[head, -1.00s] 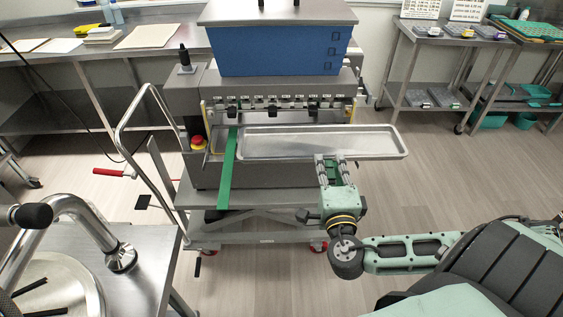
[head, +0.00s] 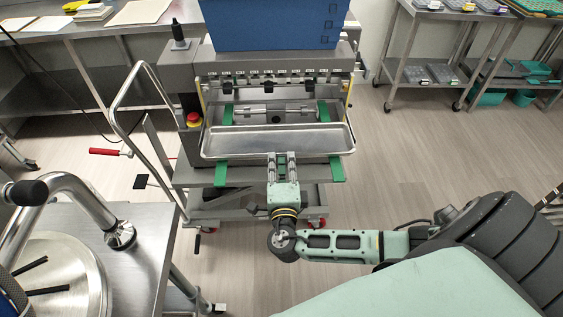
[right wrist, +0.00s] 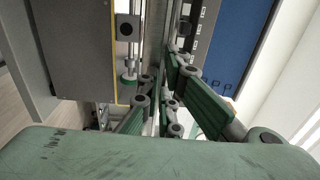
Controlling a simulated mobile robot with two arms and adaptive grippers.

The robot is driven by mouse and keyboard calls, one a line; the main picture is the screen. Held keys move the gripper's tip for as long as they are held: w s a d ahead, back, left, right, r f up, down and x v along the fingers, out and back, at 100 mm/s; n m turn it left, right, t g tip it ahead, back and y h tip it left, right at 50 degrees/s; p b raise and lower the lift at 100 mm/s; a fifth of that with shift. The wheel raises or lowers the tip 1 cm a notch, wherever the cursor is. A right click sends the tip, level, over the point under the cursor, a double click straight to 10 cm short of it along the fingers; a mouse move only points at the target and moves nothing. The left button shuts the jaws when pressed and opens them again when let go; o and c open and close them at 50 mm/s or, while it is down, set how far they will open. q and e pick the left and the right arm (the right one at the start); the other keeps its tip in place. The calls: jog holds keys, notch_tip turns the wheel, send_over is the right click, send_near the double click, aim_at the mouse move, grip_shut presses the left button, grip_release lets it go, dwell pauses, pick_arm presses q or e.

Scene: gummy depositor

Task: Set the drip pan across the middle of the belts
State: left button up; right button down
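The drip pan (head: 240,144) is a long, shallow silver tray at the front of the depositor. It lies crosswise over the two green belts, the left belt (head: 221,174) and the right belt (head: 337,170), which show in front of and behind it. Whether it rests on them or hangs just above, I cannot tell. My right gripper (head: 283,156) is shut on the middle of the pan's front rim. In the right wrist view its green finger links (right wrist: 165,98) close around a thin metal edge. My left gripper is not in view.
The depositor has a blue hopper (head: 270,24), a nozzle row (head: 262,80) behind the pan and a red stop button (head: 193,119) at its left. A steel table (head: 140,225) with a round pan stands at the lower left. The floor to the right is clear.

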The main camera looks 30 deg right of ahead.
jog(key=c, duration=2.4)
grip_release()
jog(key=shift+f, duration=0.15)
jog(key=shift+c, duration=0.2)
jog(key=o, duration=0.5)
jog(key=shift+c, duration=0.2)
jog(key=b+v, duration=0.1)
jog(key=v, duration=1.1)
notch_tip(320, 180, down, 17)
jog(key=d+m+g+y, duration=0.2)
jog(key=d+m+g, duration=0.15)
jog(key=m, duration=0.35)
jog(key=s+d+f+m+g+y, duration=0.1)
jog(key=s+f+m+g, duration=0.2)
jog(key=s+f+m, duration=0.35)
jog(key=s+f+m+g+y, duration=0.1)
jog(key=s+f+m+g, duration=0.25)
jog(key=f, duration=0.65)
jog(key=s+a+f+m+g+y, duration=0.2)
jog(key=s+f+m, duration=0.5)
jog(key=s+m, duration=0.5)
jog(key=s+a+f+m+g+y, duration=0.2)
jog(key=s+a+f+m, duration=0.3)
jog(key=s+f+m, duration=0.3)
jog(key=shift+s+m+g+y, duration=0.3)
jog(key=shift+s+m+y, duration=0.6)
jog(key=shift+s+m, duration=2.15)
